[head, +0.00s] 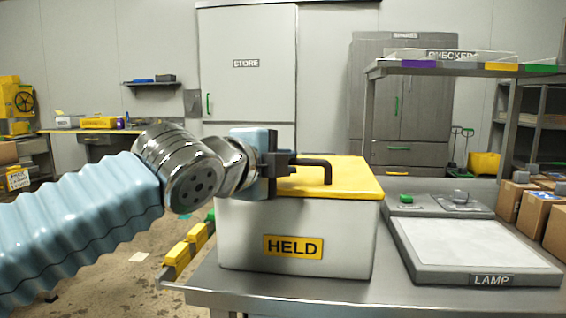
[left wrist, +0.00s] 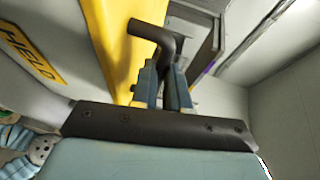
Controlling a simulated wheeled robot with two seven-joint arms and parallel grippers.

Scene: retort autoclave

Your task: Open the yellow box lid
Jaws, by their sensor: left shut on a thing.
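The box (head: 298,235) is white with a HELD label and stands on the grey metal table. Its yellow lid (head: 345,183) lies flat on top and looks closed. A dark bent handle (head: 325,166) rises from the lid. My left gripper (head: 290,160) reaches in from the left above the lid, shut on the handle. In the left wrist view the two fingers (left wrist: 163,84) close around the handle (left wrist: 150,32), with the yellow lid (left wrist: 110,45) beside them. My right gripper is in neither view.
A LAMP panel (head: 470,245) lies on the table right of the box. A shelf (head: 440,68) marked CHECKED stands behind it, and cardboard boxes (head: 535,210) sit at the right edge. Yellow blocks (head: 185,248) are beside the table's left edge. Space above the lid looks clear.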

